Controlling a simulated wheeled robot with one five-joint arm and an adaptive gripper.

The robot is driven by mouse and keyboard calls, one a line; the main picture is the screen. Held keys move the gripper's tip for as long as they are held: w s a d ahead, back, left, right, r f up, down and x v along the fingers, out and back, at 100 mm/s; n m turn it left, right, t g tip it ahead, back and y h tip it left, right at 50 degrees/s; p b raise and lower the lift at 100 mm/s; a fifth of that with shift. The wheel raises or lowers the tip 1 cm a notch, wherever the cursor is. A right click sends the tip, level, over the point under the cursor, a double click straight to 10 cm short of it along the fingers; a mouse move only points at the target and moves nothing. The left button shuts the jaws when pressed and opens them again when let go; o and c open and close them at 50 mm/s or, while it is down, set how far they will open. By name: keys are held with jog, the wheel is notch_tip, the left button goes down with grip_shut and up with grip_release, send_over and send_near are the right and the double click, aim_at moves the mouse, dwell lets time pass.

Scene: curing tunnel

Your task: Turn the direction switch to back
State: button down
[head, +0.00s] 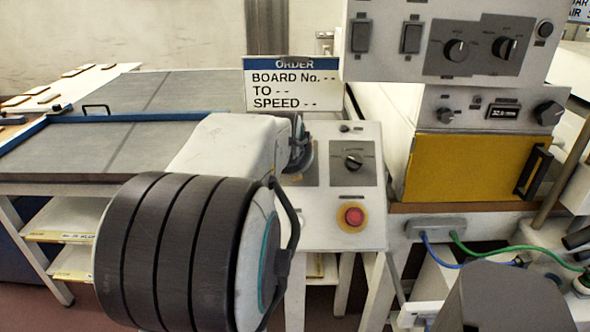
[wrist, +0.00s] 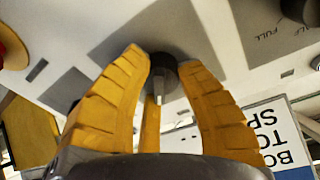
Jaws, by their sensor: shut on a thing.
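My gripper (wrist: 163,90) has its yellow fingers shut on a dark round rotary switch (wrist: 163,62) on a white panel. A light bar on the switch points toward the bottom of the wrist view. Its position marks and name cannot be read, so I cannot tell its setting or confirm that it is the direction switch. In the head view my gripper (head: 300,150) is at the left part of the small sloped panel (head: 318,232), and my arm hides the held switch.
Right of my gripper are another black knob (head: 353,161) and a red button on a yellow base (head: 351,216). An ORDER sign (head: 292,84) stands behind the panel. A grey conveyor (head: 85,150) lies left. A control box with knobs (head: 460,42) stands upper right.

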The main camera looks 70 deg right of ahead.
jog(key=shift+d+r, duration=0.1)
jog(key=shift+r, duration=0.15)
jog(key=c, duration=1.2)
grip_release()
jog(key=shift+w, duration=0.1)
jog(key=o, duration=0.4)
jog(key=shift+f, duration=0.15)
jog(key=v, duration=1.2)
jog(key=shift+f, duration=0.1)
